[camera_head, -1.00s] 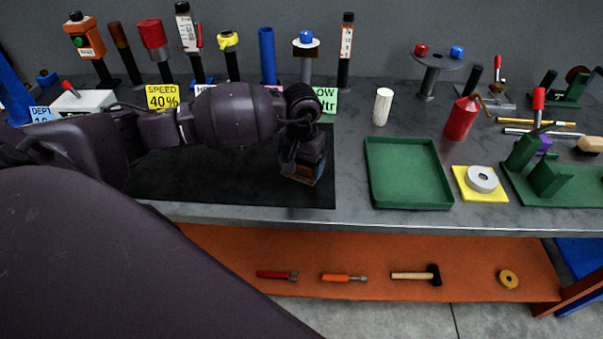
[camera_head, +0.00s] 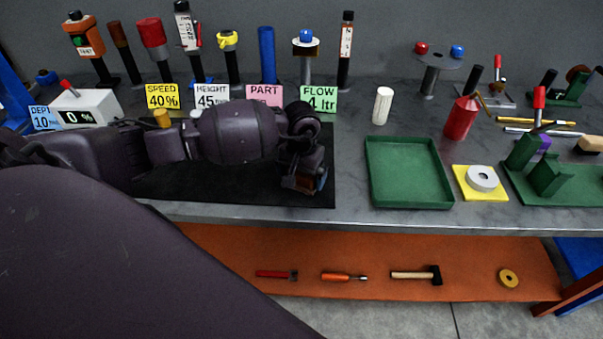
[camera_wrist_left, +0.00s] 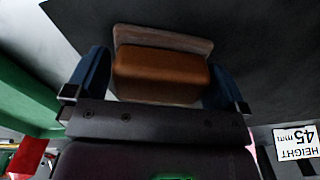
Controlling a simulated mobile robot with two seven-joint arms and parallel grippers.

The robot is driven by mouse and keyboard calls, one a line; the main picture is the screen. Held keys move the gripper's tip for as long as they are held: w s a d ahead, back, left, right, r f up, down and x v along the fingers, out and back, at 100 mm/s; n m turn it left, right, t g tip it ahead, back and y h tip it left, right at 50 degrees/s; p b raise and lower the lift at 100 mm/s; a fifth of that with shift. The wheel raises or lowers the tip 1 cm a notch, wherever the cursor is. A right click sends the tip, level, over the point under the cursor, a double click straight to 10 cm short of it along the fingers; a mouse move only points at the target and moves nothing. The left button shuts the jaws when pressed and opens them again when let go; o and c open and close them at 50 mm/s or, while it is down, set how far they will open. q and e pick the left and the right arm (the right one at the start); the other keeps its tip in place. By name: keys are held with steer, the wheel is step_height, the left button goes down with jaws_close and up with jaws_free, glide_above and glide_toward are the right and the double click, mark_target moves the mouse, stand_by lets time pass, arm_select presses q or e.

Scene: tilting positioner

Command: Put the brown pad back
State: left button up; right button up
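The brown pad (camera_wrist_left: 160,75) shows in the left wrist view as a brown block with a duller, wider plate along its far side. My left gripper (camera_wrist_left: 157,80) has its two blue fingers against the block's two sides, shut on it. In the head view the left gripper (camera_head: 307,184) points down over the right end of the black mat (camera_head: 220,188). Only a small brown part of the pad (camera_head: 321,180) shows there. Whether the pad touches the mat cannot be told. My right gripper is not in view.
A green tray (camera_head: 409,173) and a yellow plate with a grey ring (camera_head: 482,179) lie right of the mat. Sign cards, including a green flow card (camera_head: 318,99), and several upright posts stand behind. A lower orange shelf (camera_head: 380,255) holds tools.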

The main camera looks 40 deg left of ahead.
arm_select(q)
step_height(320, 180, up, 12)
steer(key=shift+r, duration=0.15)
stand_by(0.8)
